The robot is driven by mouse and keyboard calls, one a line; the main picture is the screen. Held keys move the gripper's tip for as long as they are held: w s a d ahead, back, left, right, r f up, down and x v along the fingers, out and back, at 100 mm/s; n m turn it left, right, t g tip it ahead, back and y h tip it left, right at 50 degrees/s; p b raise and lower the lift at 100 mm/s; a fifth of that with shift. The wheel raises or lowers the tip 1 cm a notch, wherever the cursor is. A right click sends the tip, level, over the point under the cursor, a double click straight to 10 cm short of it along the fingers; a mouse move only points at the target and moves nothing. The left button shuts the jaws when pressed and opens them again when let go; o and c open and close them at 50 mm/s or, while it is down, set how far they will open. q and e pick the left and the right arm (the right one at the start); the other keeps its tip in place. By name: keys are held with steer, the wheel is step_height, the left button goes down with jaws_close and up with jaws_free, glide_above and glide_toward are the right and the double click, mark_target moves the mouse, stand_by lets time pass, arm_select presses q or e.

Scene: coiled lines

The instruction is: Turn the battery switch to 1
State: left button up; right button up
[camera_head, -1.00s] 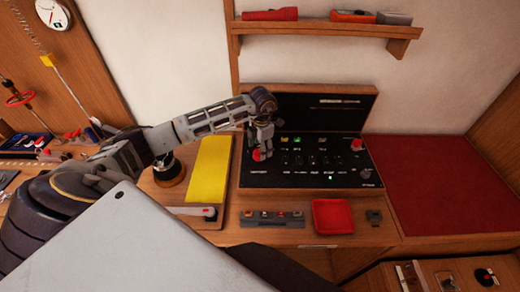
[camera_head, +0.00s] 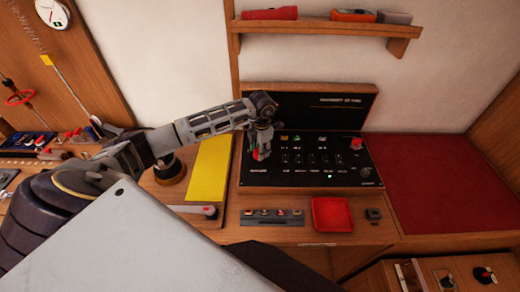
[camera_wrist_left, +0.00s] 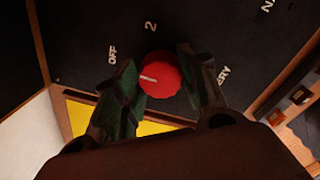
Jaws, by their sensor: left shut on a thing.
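The battery switch is a red round knob with a white pointer line, low on the left of a black panel (camera_head: 310,180). In the left wrist view the knob (camera_wrist_left: 165,72) sits between the two fingers of my left gripper (camera_wrist_left: 160,88). The pointer line faces left, near the "OFF" label; a "2" is printed above the knob. No "1" is readable; the fingers may cover it. In the head view my left gripper (camera_head: 262,150) points down at the panel, shut on the knob and mostly hiding it. My right gripper is not in view.
A yellow board (camera_head: 208,168) lies left of the panel. A red tray (camera_head: 332,214) and a row of small buttons (camera_head: 272,217) are in front. Another red knob (camera_head: 356,143) is at the panel's upper right. The open lid (camera_head: 325,106) stands behind.

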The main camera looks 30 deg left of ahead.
arm_select(q)
steer(key=shift+n, duration=0.4)
steer(key=shift+n+b, duration=0.75)
steer(key=shift+n, duration=0.35)
steer(key=n+b, duration=0.1)
steer(key=n, duration=0.2)
steer(key=shift+w+a, duration=0.1)
steer(key=n, duration=0.2)
steer(key=shift+n+b, duration=0.4)
steer(key=shift+a+n+g, duration=0.1)
steer(key=shift+n+g, duration=0.2)
steer(key=shift+n, duration=1.3)
steer(key=o, duration=1)
steer(key=shift+o, duration=0.2)
